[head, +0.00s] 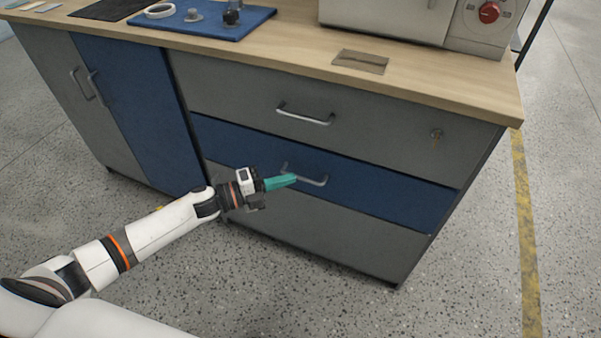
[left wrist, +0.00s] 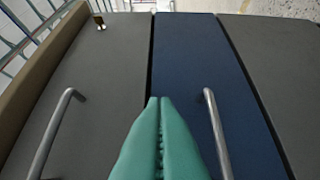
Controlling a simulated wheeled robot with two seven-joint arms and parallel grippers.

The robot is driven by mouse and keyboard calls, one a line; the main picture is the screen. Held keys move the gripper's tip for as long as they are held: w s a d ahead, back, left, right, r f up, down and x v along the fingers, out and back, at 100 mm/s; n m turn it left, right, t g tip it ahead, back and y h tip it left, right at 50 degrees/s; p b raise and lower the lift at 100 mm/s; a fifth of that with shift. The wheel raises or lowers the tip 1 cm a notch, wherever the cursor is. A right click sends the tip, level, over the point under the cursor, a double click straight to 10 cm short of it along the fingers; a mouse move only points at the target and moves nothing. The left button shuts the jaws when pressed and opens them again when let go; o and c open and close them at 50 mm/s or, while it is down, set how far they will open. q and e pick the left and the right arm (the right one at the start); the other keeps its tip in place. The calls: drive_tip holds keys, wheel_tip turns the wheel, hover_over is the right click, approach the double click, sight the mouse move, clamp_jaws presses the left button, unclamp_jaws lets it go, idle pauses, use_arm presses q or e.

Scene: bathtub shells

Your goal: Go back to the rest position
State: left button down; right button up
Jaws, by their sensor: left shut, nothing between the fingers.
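My left gripper (head: 282,181) has green fingers and is in front of the cabinet's blue middle drawer (head: 395,192), close to its handle (head: 315,181). The fingers are shut with nothing between them. In the left wrist view the shut green fingers (left wrist: 158,105) point at the drawer fronts, beside the blue drawer's handle (left wrist: 217,135) and not around it. The grey top drawer's handle (left wrist: 55,130) is on the other side of the fingers. The drawers look closed. My right gripper is not in view.
The wooden worktop (head: 470,84) holds a blue mat (head: 225,32) with small parts, a flat brown piece (head: 360,61) and a machine with a red knob (head: 489,12). A key lock (head: 436,134) sits on the top drawer. The speckled floor (head: 470,280) at right is clear.

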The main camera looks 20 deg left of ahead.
use_arm(q)
drive_tip(key=v, duration=0.3)
drive_tip(key=shift+s+a, duration=0.1)
drive_tip(key=shift+s, duration=0.05)
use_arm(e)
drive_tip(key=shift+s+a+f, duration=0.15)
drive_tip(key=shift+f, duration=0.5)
